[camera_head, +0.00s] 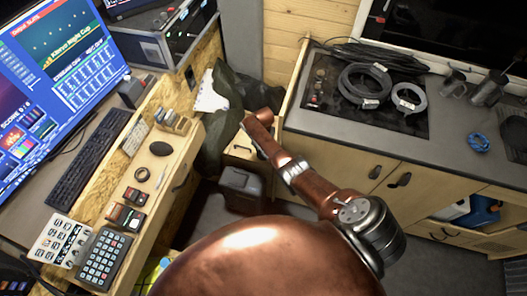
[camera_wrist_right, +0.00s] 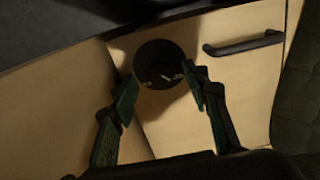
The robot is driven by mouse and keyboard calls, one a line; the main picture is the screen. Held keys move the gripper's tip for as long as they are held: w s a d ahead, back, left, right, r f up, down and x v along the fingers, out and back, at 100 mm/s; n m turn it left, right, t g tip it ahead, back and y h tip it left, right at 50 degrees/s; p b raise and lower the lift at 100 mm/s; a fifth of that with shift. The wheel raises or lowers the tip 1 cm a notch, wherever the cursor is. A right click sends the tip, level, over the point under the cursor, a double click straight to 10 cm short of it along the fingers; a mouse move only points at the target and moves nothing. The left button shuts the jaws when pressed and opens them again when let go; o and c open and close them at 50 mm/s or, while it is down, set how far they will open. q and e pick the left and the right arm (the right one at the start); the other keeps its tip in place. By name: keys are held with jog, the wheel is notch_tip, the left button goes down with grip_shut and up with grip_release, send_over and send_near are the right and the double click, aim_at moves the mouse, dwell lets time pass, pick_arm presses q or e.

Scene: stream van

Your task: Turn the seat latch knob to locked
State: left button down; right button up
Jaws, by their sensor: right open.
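The seat latch knob (camera_wrist_right: 158,60) is a dark round piece on a pale wooden panel in the right wrist view. Small light marks show on its lower face; I cannot read its setting. My right gripper (camera_wrist_right: 165,92) is open, its two dark green fingers reaching up on either side of the knob's lower part. I cannot tell whether the fingers touch it. In the head view my copper right arm reaches down between the desk and the counter, and the knob and right gripper cannot be made out there. My left gripper is not in view.
A dark bar handle (camera_wrist_right: 245,43) is right of the knob, and a dark green padded surface (camera_wrist_right: 300,105) borders the right side. In the head view, a desk (camera_head: 150,185) with a keyboard (camera_head: 88,160) stands left, and a counter (camera_head: 335,141) with cables stands right.

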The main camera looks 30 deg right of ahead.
jog(key=shift+f, duration=0.9)
jog(key=c, duration=1.2)
